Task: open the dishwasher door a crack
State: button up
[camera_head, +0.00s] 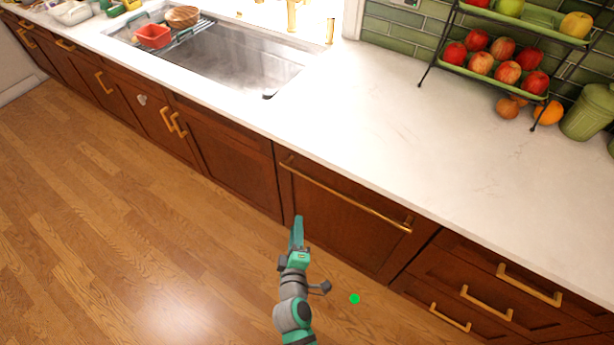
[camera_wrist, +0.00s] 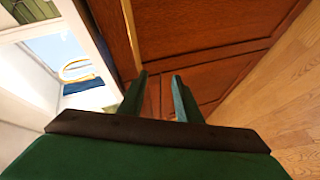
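The dishwasher door (camera_head: 335,220) is a dark wood panel under the counter, right of the sink, and looks shut and flush with the cabinets. Its long brass bar handle (camera_head: 345,195) runs along the top. My gripper (camera_head: 298,222) is in front of the door's lower left part, below the handle in the picture. In the wrist view my gripper (camera_wrist: 158,82) has its two green fingers apart with nothing between them. A gold bar (camera_wrist: 131,34), likely this handle, lies beyond the left fingertip, not between the fingers. Wood panels (camera_wrist: 205,35) fill the background.
Drawers with brass pulls (camera_head: 487,303) adjoin on the right, and cabinets with brass pulls (camera_head: 178,124) on the left. The white countertop (camera_head: 380,135) is above, with a fruit rack (camera_head: 495,68) at back right. The wood floor (camera_head: 130,220) is clear apart from a green dot (camera_head: 354,298).

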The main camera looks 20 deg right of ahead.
aim_at(307, 175)
jog(key=w+d+h, duration=0.1)
jog(key=w+d, duration=0.2)
jog(key=w, duration=0.2)
jog(key=w+d+r, duration=0.1)
jog(key=w+d, duration=0.2)
jog(key=w, duration=0.3)
jog(key=w+d+h, duration=0.1)
jog(key=w+d, duration=0.2)
jog(key=w, duration=0.2)
jog(key=shift+w+r+n+h, duration=0.2)
jog(key=shift+r+n+h, duration=0.05)
jog(key=shift+n+h, duration=0.05)
grip_shut()
